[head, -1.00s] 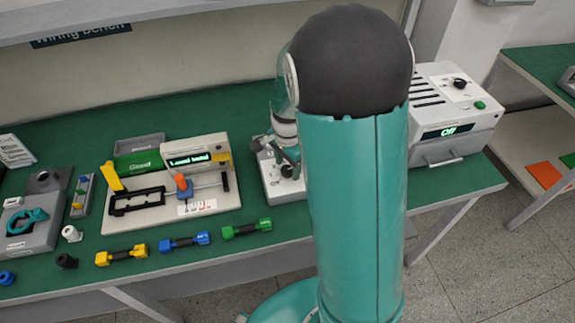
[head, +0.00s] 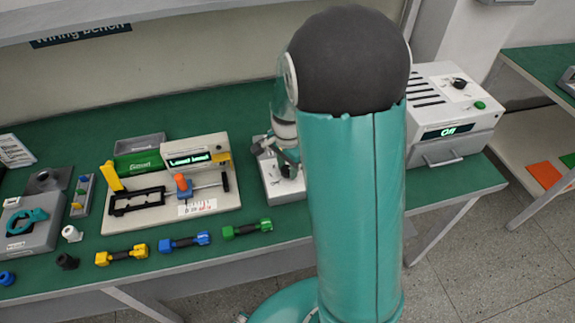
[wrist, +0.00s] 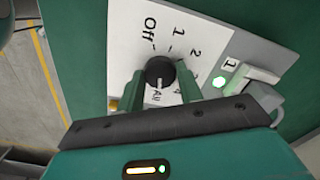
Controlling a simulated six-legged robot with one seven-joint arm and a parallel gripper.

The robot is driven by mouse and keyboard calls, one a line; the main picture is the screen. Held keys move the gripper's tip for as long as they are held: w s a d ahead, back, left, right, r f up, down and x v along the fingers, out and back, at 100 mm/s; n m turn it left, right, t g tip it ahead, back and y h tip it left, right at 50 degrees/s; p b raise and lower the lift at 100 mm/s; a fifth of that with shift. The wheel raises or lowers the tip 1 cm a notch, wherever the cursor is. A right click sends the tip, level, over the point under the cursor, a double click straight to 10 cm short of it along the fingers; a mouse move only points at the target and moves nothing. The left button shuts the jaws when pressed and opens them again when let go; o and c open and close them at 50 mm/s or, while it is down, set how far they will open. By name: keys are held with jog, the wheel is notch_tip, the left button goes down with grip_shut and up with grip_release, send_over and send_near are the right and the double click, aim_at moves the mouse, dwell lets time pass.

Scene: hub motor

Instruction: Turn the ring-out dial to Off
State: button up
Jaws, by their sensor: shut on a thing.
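The ring-out dial (wrist: 160,70) is a black round knob on a white panel (wrist: 125,35) in the wrist view. Marks around it read Off, 1, 2 and further positions, with All on the side toward my gripper. A pale line on the knob appears to point toward All, away from Off. My gripper (wrist: 160,82) has its two green fingers on either side of the knob and is shut on it. In the head view my gripper (head: 290,160) is at the grey ring-out box (head: 285,188), partly hidden by my arm.
A green light (wrist: 219,82) glows beside the dial. A fixture with a small display (head: 188,160) stands left of the box. Green (head: 247,229), blue (head: 185,242) and yellow (head: 122,255) pieces lie along the front edge. A white oven-like unit (head: 450,115) stands right, its display reading Off.

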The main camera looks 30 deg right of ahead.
jog(key=n, duration=3.9)
jog(key=shift+n, duration=0.3)
